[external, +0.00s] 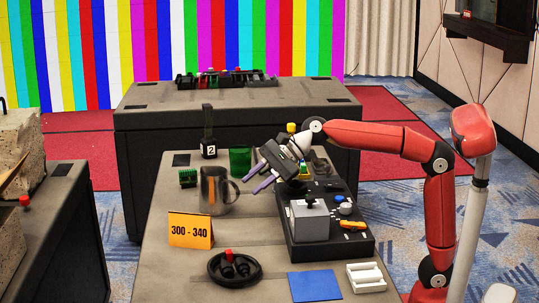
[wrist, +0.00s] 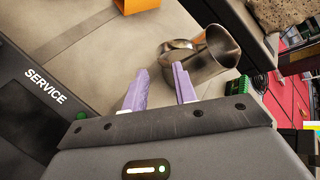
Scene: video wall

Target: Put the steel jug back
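The steel jug (external: 213,192) stands upright on the grey table, left of centre in the external view, its handle toward the right. In the wrist view the jug (wrist: 222,52) shows past the fingertips, its handle on the side toward them. My gripper (external: 257,178) hangs tilted above the table, to the right of the jug and apart from it. Its two purple fingers, also in the wrist view (wrist: 159,70), are spread with nothing between them.
An orange 300 - 340 sign (external: 190,231) and black round tray (external: 213,272) are in front. A black equipment tray (external: 355,246) lies right.

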